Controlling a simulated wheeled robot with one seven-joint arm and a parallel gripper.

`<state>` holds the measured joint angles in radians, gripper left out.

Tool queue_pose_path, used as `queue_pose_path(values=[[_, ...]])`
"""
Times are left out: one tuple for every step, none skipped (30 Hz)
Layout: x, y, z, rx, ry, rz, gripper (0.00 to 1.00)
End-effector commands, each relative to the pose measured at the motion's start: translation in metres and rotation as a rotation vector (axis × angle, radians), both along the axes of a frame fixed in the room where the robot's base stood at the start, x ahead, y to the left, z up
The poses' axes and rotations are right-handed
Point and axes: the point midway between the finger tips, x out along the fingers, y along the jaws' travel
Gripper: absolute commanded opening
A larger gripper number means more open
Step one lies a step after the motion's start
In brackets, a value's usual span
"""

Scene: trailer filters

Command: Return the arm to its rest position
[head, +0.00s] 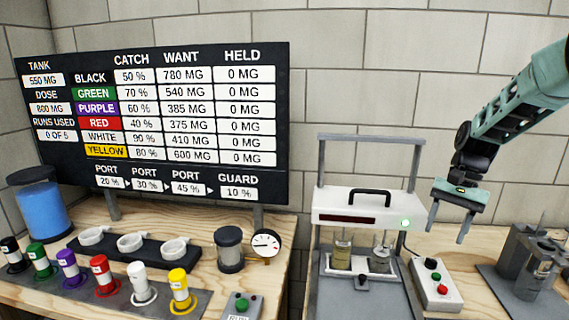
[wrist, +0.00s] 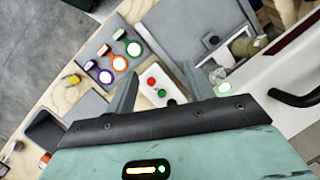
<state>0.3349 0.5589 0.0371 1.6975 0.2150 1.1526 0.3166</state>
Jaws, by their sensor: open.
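My gripper (head: 447,234) hangs at the right of the head view with its two fingers pointing down and spread apart. Nothing is between them. My teal arm (head: 515,98) reaches in from the upper right edge. The gripper is above and behind the button box (head: 435,285), apart from the bench, and to the right of the white press (head: 368,206). In the wrist view both fingers (wrist: 158,78) stand apart, with the button box (wrist: 160,86) visible between them.
The press has a grey frame and a lit green lamp. A grey holder (head: 530,265) stands at the right. Coloured filters (head: 105,280), a blue tank (head: 40,208) and a gauge (head: 266,243) stand on the left bench below the board (head: 150,115). The wall behind my gripper is bare.

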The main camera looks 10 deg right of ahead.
Motion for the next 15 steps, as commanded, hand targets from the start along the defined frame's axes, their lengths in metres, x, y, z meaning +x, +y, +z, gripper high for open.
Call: queue_pose_path(values=[[-0.005, 0.026, 0.006, 0.000, -0.016, 0.063, 0.53], [-0.008, 0.041, 0.008, 0.000, -0.029, 0.103, 0.53], [-0.014, 0.063, 0.012, -0.001, -0.044, 0.161, 0.53], [-0.021, 0.081, 0.015, -0.001, -0.059, 0.212, 0.53], [-0.028, 0.100, 0.018, -0.003, -0.074, 0.266, 0.53], [-0.041, 0.126, 0.021, -0.005, -0.096, 0.345, 0.53], [-0.052, 0.145, 0.024, -0.007, -0.112, 0.407, 0.53], [-0.065, 0.163, 0.026, -0.008, -0.130, 0.470, 0.53], [-0.082, 0.186, 0.028, -0.011, -0.154, 0.554, 0.53], [-0.098, 0.202, 0.030, -0.013, -0.171, 0.621, 0.53], [-0.113, 0.217, 0.031, -0.016, -0.188, 0.687, 0.53], [-0.136, 0.235, 0.031, -0.021, -0.214, 0.777, 0.53], [-0.153, 0.246, 0.031, -0.025, -0.232, 0.844, 0.53], [-0.170, 0.256, 0.031, -0.029, -0.251, 0.911, 0.53], [-0.192, 0.267, 0.029, -0.035, -0.274, 0.995, 0.53]])
